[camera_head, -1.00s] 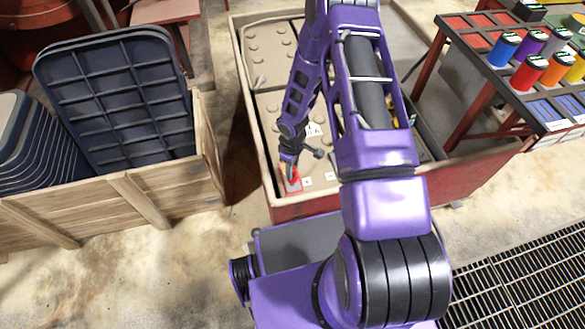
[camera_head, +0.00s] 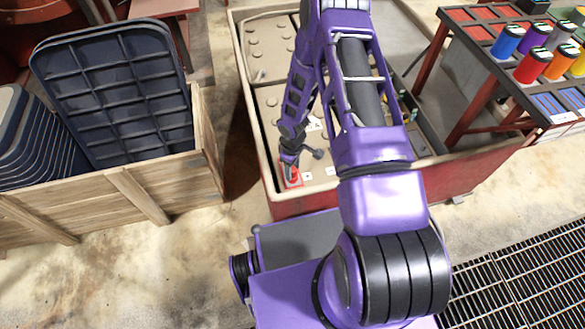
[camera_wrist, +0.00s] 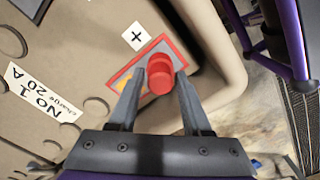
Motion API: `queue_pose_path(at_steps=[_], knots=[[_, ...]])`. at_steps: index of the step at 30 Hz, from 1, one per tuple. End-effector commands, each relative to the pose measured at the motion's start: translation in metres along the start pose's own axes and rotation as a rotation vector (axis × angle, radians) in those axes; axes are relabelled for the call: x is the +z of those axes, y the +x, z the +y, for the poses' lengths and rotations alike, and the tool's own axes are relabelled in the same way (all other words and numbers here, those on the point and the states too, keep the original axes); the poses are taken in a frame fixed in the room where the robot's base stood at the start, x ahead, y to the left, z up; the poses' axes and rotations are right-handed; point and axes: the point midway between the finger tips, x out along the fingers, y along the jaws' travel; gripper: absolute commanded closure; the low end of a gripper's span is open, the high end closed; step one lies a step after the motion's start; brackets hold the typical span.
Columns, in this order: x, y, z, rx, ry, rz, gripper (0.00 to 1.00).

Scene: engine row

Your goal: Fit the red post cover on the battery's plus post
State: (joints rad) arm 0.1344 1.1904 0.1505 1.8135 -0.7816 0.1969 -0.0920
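The red post cover (camera_wrist: 160,79) stands upright at the red-bordered grey patch beside the plus label (camera_wrist: 136,36) on the battery top (camera_wrist: 70,35). The plus post itself is not visible, hidden at the cover; how far down the cover sits I cannot tell. My gripper (camera_wrist: 160,76) has its two fingers apart, one on each side of the cover, with a narrow gap seen at the left finger. In the head view my gripper (camera_head: 289,160) is low over the battery's near left corner, with the red cover (camera_head: 293,175) just below it.
The battery sits in a rimmed red-sided bin (camera_head: 330,198). A wooden crate (camera_head: 110,205) with dark trays (camera_head: 115,95) stands at left. A table (camera_head: 480,80) with several coloured cans stands at right. A floor grate (camera_head: 530,285) lies at lower right.

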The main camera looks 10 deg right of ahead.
Motion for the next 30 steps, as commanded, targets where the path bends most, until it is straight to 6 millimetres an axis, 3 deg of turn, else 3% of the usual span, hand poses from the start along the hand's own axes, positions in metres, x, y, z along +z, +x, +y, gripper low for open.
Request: queue_pose_path(at_steps=[1,3,14,20,30], knots=[[0.000,0.000,0.000,0.000,0.000,0.000,0.40],[0.000,0.000,0.000,0.000,0.000,0.000,0.30],[0.000,-0.006,0.001,0.001,0.000,0.001,0.30],[-0.001,-0.040,0.002,0.003,0.001,0.003,0.30],[-0.001,-0.124,0.001,0.003,0.001,0.003,0.30]])
